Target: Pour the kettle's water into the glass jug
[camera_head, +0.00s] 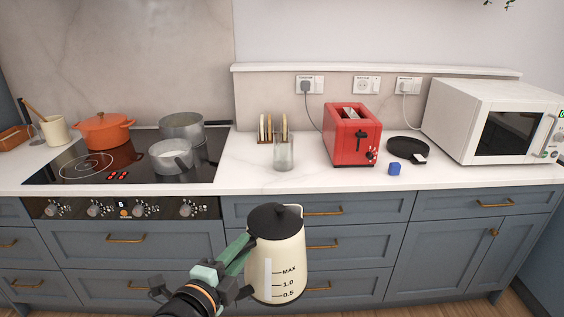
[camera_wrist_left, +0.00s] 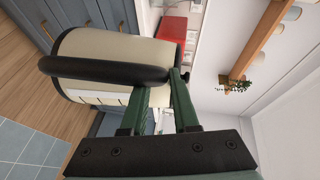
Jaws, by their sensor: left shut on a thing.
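The kettle (camera_head: 277,252) is cream with a black lid and a marked level window. It is upright, held in the air in front of the drawers, below counter height. My left gripper (camera_head: 243,247) is shut on its handle. In the left wrist view the kettle's black handle (camera_wrist_left: 105,71) lies between my green fingers (camera_wrist_left: 172,85). The glass jug (camera_head: 283,154) is clear and stands on the white counter, near its front edge, beyond and above the kettle in the picture. I cannot see inside the kettle. My right gripper is not in view.
A red toaster (camera_head: 353,135) stands right of the jug, with a small blue cube (camera_head: 394,169) and a black pan (camera_head: 408,149) beside it. A toast rack (camera_head: 273,129) is behind the jug. Pots sit on the hob (camera_head: 134,160) at left.

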